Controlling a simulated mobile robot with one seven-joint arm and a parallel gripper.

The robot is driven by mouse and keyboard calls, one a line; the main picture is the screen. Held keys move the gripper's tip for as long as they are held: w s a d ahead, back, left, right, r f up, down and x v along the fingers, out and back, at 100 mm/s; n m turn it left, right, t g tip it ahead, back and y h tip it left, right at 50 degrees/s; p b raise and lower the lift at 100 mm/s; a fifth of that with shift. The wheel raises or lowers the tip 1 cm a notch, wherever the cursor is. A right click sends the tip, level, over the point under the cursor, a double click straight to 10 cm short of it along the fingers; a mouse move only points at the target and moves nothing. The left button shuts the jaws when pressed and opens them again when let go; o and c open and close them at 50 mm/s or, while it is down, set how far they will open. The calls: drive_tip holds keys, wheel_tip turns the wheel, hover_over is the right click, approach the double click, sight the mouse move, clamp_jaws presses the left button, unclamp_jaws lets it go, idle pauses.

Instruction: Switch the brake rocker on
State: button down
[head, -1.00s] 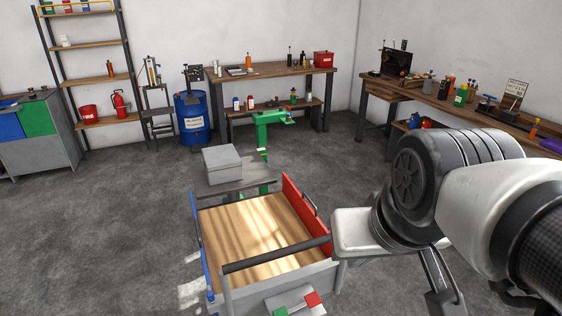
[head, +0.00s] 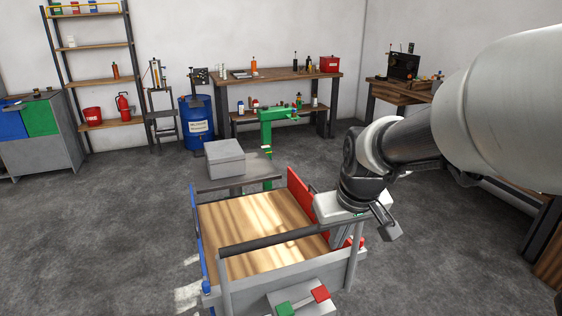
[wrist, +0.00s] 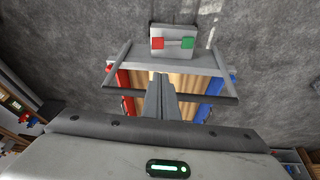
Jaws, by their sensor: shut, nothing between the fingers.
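The brake rocker (head: 302,300) is on a grey box at the near end of the cart, with a green end at left and a red end at right in the head view. It also shows in the wrist view (wrist: 173,42), with red at left and green at right. I cannot tell which end is pressed down. My gripper (head: 340,240) hangs by the cart's right side, up and beyond the rocker and apart from it. In the wrist view its fingers (wrist: 158,80) are together and empty, pointing toward the rocker side.
The cart (head: 225,292) has a wooden bed, a red right side and a blue left side. A dark handle bar (head: 270,240) crosses between my gripper and the rocker. A grey box (head: 225,157) stands on a low table behind. The floor left of the cart is clear.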

drive_tip(key=n+b, duration=0.1)
drive_tip(key=b, duration=0.3)
hover_over(327, 291)
drive_tip(key=s+a, duration=0.2)
drive_tip(key=s, duration=0.2)
wheel_tip(327, 291, down, 14)
drive_tip(key=shift+s+g, duration=0.2)
drive_tip(key=shift+g, duration=0.2)
drive_tip(key=shift+a, duration=0.1)
drive_tip(key=b+x, duration=0.1)
drive_tip(key=x, duration=0.3)
drive_tip(key=b+x, duration=0.1)
drive_tip(key=x, duration=0.3)
drive_tip(key=b+x, duration=0.1)
drive_tip(key=x, duration=0.4)
drive_tip(key=shift+s+d+f, duration=0.1)
drive_tip(key=shift+s+d, duration=0.15)
drive_tip(key=shift+s, duration=0.15)
drive_tip(key=shift+d+f+b, duration=0.1)
drive_tip(key=shift+f+b, duration=0.25)
drive_tip(key=shift+f, duration=0.05)
drive_tip(key=d+f+b, duration=0.2)
drive_tip(key=shift+w+f, duration=0.35)
drive_tip(key=shift+f, duration=0.05)
drive_tip(key=shift+a+r, duration=0.1)
drive_tip(key=shift+r, duration=0.35)
drive_tip(key=shift+r+p, duration=0.7)
